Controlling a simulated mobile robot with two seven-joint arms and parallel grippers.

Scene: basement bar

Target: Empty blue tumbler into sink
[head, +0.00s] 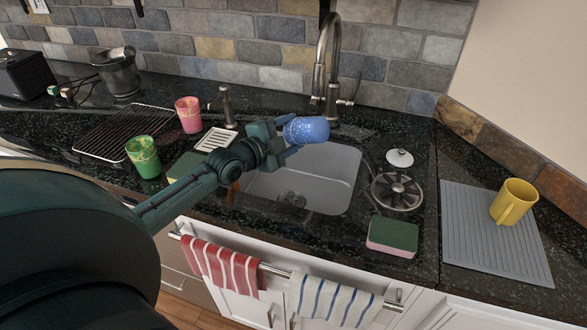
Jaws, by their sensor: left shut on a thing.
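The blue tumbler (309,129) is held by my left gripper (285,137), which is shut on it. The tumbler lies tilted well over on its side, above the back part of the sink (325,178), just in front of the faucet (328,65). Its opening and contents cannot be made out. The sink basin is grey, with a drain fitting visible at its front left. My left arm reaches in from the left across the counter. My right gripper is not in view.
A green tumbler (144,160) and a pink tumbler (189,114) stand left, by a wire rack (120,136). A soap pump (226,105) stands behind the sink. Right are a strainer (397,191), a sponge (392,237), and a yellow mug (512,201) on a grey mat (485,240).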

